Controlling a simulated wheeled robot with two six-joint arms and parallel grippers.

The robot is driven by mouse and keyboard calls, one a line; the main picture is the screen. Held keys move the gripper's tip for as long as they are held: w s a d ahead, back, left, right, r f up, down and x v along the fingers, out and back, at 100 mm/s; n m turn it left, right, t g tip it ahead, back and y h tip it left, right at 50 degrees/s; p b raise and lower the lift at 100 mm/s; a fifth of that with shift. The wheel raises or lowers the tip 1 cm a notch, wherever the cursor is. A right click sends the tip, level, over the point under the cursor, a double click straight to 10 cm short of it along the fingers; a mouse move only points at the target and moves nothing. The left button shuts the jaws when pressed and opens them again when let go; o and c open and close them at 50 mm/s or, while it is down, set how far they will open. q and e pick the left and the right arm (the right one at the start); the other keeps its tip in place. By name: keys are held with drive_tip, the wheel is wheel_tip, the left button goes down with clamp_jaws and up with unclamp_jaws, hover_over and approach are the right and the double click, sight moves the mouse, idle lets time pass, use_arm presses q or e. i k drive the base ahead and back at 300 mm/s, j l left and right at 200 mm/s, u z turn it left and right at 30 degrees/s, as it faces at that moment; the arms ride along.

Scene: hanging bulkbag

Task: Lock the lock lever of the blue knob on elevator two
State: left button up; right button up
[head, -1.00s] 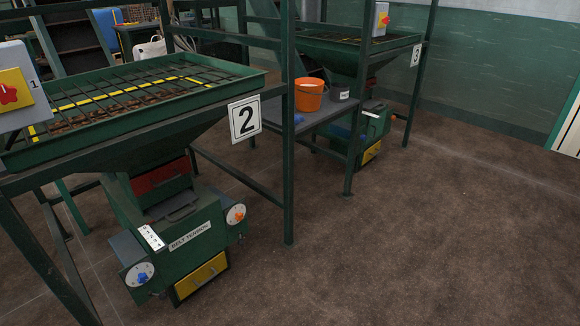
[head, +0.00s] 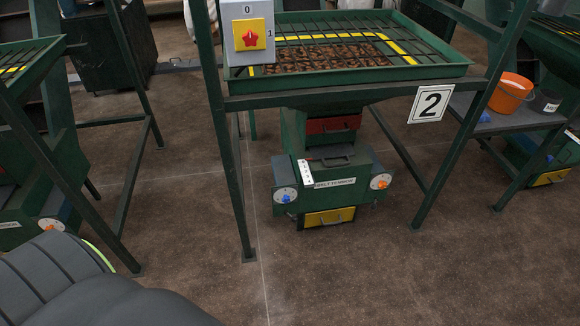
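Elevator two, marked by a white "2" sign (head: 431,104), stands right of centre in the head view. Its green lower housing (head: 340,185) sits low between the frame legs. The blue knob (head: 286,198) is on a round white dial at the housing's left side. Its lock lever is too small to make out. An orange knob (head: 382,184) is on a matching dial at the right side. No gripper is in view.
A green frame post (head: 228,150) stands left of the blue knob. A switch box (head: 249,33) with a red knob hangs above. Another machine (head: 40,170) is at the left. A shelf with an orange bucket (head: 510,92) is at the right. The floor in front is clear.

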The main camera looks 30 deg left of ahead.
sight(295, 219)
drive_tip(key=u, duration=0.95)
